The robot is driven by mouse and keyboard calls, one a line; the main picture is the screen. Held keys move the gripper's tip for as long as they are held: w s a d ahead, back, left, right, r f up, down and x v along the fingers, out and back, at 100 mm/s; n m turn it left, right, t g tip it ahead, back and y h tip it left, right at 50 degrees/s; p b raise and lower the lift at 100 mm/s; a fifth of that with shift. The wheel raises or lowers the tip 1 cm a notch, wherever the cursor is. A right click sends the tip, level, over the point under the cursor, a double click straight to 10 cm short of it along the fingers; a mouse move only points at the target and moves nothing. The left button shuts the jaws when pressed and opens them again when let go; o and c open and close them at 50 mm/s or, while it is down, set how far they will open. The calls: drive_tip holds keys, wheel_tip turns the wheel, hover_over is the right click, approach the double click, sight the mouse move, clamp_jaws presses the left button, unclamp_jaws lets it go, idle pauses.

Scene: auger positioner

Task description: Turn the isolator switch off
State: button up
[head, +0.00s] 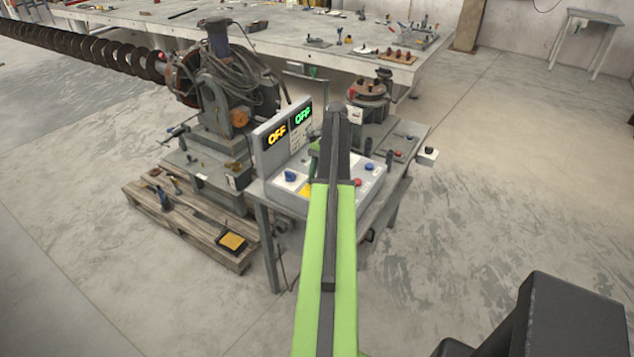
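A grey control box (283,200) stands on a metal table, with knobs and buttons on its sloped top. A blue rotary knob (290,176) is at its left, and a yellow patch (305,189) beside it is partly covered by my arm. I cannot tell which control is the isolator switch; it may be partly hidden. My gripper (337,108) is at the dark far end of my arm, above and beyond the box. Its fingers cannot be made out, and no contact shows.
A motor with cables (222,95) and a long auger (90,48) stand left of the panel. A wooden pallet (190,228) with tools lies on the floor at left. A round fixture (368,92) is behind my arm. The floor at right is mostly clear.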

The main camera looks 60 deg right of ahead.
drive_tip(key=shift+w+n, duration=0.1)
drive_tip(key=shift+n, duration=0.5)
drive_tip(key=shift+n+g, duration=0.3)
drive_tip(key=o, duration=1.4)
drive_tip(key=shift+r, duration=0.15)
drive_tip(key=p+v, duration=1.6)
drive_tip(key=v, duration=0.1)
